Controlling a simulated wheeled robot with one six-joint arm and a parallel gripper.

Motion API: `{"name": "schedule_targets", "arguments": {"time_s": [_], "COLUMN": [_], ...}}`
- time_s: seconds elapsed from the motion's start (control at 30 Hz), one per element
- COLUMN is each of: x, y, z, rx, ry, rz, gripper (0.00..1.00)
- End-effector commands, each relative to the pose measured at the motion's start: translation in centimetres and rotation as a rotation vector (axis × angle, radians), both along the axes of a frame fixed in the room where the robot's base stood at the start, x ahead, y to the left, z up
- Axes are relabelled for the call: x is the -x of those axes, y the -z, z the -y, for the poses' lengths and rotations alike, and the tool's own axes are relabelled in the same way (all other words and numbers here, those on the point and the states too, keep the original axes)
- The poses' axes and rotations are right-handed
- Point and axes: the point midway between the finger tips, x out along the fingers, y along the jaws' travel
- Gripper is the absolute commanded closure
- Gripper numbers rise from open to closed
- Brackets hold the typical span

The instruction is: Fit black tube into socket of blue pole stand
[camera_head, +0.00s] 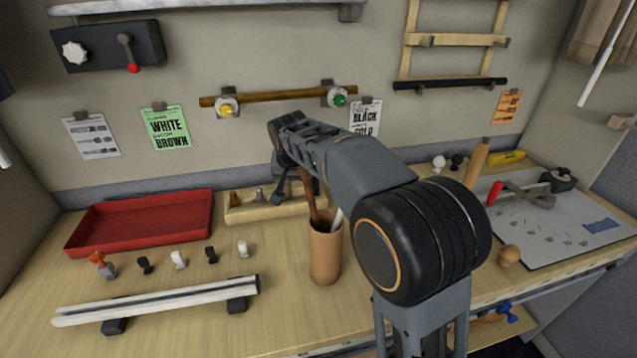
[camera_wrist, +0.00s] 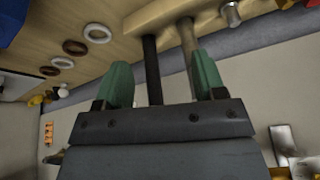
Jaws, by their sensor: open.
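A black tube (camera_wrist: 151,72) stands in a light wooden block (camera_wrist: 150,18) in the wrist view. My gripper (camera_wrist: 162,80) is open, with its two green fingertips on either side of the black tube; I see no clear contact. A grey-brown tube (camera_wrist: 187,42) stands beside it, close to the right fingertip. In the head view my gripper (camera_head: 284,186) is over the wooden block (camera_head: 250,208) at the back of the table, and the arm hides the black tube. A blue piece (camera_wrist: 16,20) shows at the wrist view's corner; I cannot tell whether it is the pole stand.
A wooden cup (camera_head: 325,252) with sticks stands in front of the block. A red tray (camera_head: 140,224) lies to its left, and a white rail (camera_head: 155,300) on black feet lies in front. Brown and white rings (camera_wrist: 97,33) lie near the block. A grey board (camera_head: 570,235) is at right.

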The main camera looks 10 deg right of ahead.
Motion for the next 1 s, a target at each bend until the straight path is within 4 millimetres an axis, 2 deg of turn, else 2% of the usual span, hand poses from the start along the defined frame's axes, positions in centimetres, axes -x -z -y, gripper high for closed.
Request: {"name": "schedule_targets", "arguments": {"time_s": [0.1, 0.3, 0.5, 0.77, 1.0], "x": [-1.7, -4.9, -7.4, -8.7, -11.7], "y": [0.8, 0.8, 0.8, 0.9, 0.7], "z": [2.1, 4.2, 5.2, 5.8, 7.0], "rx": [0.037, 0.055, 0.053, 0.053, 0.053], "ry": [0.052, 0.076, 0.074, 0.073, 0.074], "rz": [-0.014, -0.021, -0.02, -0.021, -0.02], "gripper": [0.36, 0.36, 0.36, 0.36, 0.36]}}
